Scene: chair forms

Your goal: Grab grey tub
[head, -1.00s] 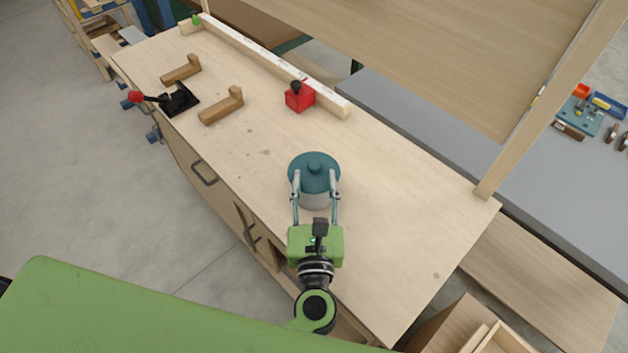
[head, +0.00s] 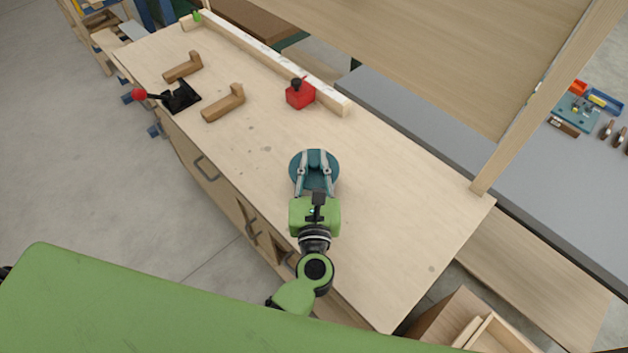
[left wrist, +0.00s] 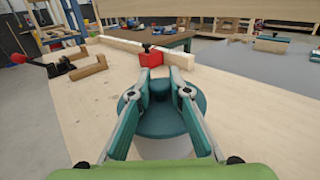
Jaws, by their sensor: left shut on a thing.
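The grey tub stands on the workbench with a teal round lid (head: 294,172) on it. In the left wrist view the lid (left wrist: 160,121) has a teal knob (left wrist: 160,92) in its middle, and a strip of the pale grey tub body (left wrist: 163,148) shows below the rim. My left gripper (head: 317,157) reaches over the lid from the near side. Its two fingers (left wrist: 161,86) are shut on the knob, one on each side. Most of the tub's body is hidden under the lid and gripper. My right gripper is not in view.
The wooden workbench (head: 390,220) is clear around the tub. A red block with a black knob (head: 300,94) stands farther back near a long wooden rail (head: 270,65). Two wooden pieces (head: 223,103) and a black clamp with a red-ended handle (head: 180,97) lie far left.

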